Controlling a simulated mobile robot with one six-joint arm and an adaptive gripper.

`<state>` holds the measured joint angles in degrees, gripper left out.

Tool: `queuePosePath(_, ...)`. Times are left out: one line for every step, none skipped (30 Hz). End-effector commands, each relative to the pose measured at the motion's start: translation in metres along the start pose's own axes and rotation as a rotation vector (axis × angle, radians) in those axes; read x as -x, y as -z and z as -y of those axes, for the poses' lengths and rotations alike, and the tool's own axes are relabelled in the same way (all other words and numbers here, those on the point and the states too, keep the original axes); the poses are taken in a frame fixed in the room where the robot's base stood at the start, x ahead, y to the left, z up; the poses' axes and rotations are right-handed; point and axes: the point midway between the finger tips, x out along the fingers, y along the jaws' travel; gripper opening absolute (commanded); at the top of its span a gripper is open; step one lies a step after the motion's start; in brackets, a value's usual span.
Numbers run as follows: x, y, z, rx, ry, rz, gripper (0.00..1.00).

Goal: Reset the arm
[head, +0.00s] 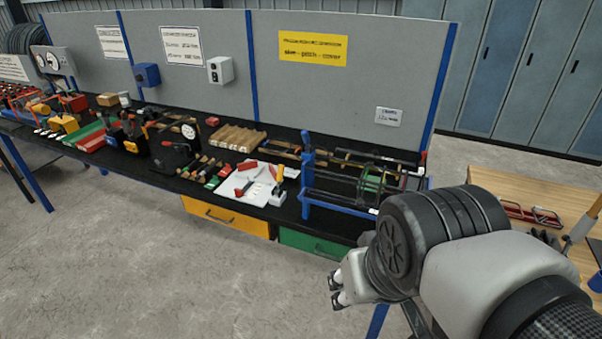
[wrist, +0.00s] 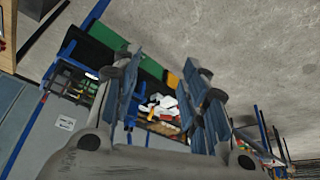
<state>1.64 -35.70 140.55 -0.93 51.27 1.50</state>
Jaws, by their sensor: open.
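My gripper (head: 338,290) shows at the lower right of the head view, at the end of my bent arm. It is in front of the long bench, over the floor, and apart from everything. In the wrist view my gripper (wrist: 168,100) shows two separated fingers with nothing between them. Beyond the fingers lie the bench and its tools, seen tilted. The rebar cage (head: 370,180) lies in a blue stand (head: 307,170) at the right end of the bench; it also shows in the wrist view (wrist: 75,82).
The black-topped bench (head: 270,212) holds many tools, a white sheet (head: 247,186) and wooden strips (head: 236,138). A grey partition (head: 380,70) stands behind. A wooden table (head: 500,178) with red-handled tools is at the right. The floor at front left is clear.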

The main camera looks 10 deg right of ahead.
Motion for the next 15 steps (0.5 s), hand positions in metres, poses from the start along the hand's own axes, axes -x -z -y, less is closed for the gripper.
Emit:
queuePosePath(0.002,-0.015,0.003,0.016,0.009,-0.002,0.40)
queuePosePath(0.003,-0.023,0.005,0.023,0.012,0.000,0.40)
queuePosePath(0.003,-0.030,0.006,0.030,0.016,0.004,0.40)
queuePosePath(0.003,-0.035,0.006,0.034,0.018,0.005,0.40)
queuePosePath(0.003,-0.038,0.007,0.037,0.020,0.007,0.40)
queuePosePath(0.003,-0.041,0.007,0.040,0.021,0.008,0.40)
queuePosePath(0.003,-0.042,0.008,0.042,0.022,0.009,0.40)
queuePosePath(0.002,-0.043,0.008,0.042,0.022,0.009,0.40)
queuePosePath(0.002,-0.043,0.008,0.043,0.022,0.010,0.40)
queuePosePath(0.002,-0.043,0.008,0.043,0.022,0.010,0.40)
queuePosePath(0.002,-0.043,0.008,0.042,0.022,0.010,0.40)
queuePosePath(0.002,-0.043,0.008,0.042,0.022,0.010,0.40)
queuePosePath(0.002,-0.043,0.008,0.042,0.022,0.010,0.40)
queuePosePath(0.002,-0.043,0.008,0.042,0.022,0.010,0.40)
queuePosePath(0.002,-0.043,0.008,0.042,0.022,0.010,0.40)
